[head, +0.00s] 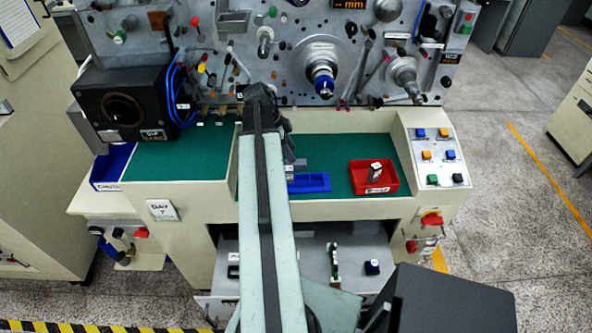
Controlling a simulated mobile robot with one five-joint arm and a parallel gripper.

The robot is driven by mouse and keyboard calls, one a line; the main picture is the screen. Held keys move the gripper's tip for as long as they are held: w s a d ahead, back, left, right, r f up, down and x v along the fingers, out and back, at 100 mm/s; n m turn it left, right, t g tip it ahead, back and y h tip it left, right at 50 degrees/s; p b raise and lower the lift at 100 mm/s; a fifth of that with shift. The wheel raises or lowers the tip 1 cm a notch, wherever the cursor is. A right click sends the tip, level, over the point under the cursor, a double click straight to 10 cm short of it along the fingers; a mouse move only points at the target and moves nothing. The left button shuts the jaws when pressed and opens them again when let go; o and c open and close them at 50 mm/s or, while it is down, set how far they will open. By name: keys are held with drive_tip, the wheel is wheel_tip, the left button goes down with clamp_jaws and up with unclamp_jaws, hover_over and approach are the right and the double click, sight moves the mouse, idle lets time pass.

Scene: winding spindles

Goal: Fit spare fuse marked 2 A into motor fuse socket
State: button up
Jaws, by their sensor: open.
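My gripper (297,163) is over the green bench top, just above the back of a small blue tray (312,184). It is small and partly hidden by my arm; nothing shows held in it. A red tray (359,187) to the right holds a small upright grey and white block (375,171); I cannot tell whether this is a fuse. No 2 A mark can be read anywhere. The motor fuse socket cannot be picked out for certain. An open grey drawer or shelf (303,278) below the bench carries small fittings, partly behind my arm.
A grey panel (292,55) full of knobs and levers stands behind the bench. A black box (124,107) with blue cables is at the left, a blue bin (108,168) at the bench's left end. A button console (437,153) is at the right. Green bench top (190,163) left of my arm is clear.

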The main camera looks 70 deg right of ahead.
drive_tip(key=shift+f, duration=0.1)
drive_tip(key=b+x, duration=0.4)
drive_tip(key=shift+w+a+f, duration=0.1)
drive_tip(key=shift+f, duration=0.4)
drive_tip(key=shift+f+b, duration=0.25)
drive_tip(key=shift+b, duration=0.25)
drive_tip(key=shift+r, duration=0.2)
clamp_jaws()
wheel_tip(320, 180, up, 18)
drive_tip(key=p, duration=1.8)
drive_tip(key=shift+p, duration=0.3)
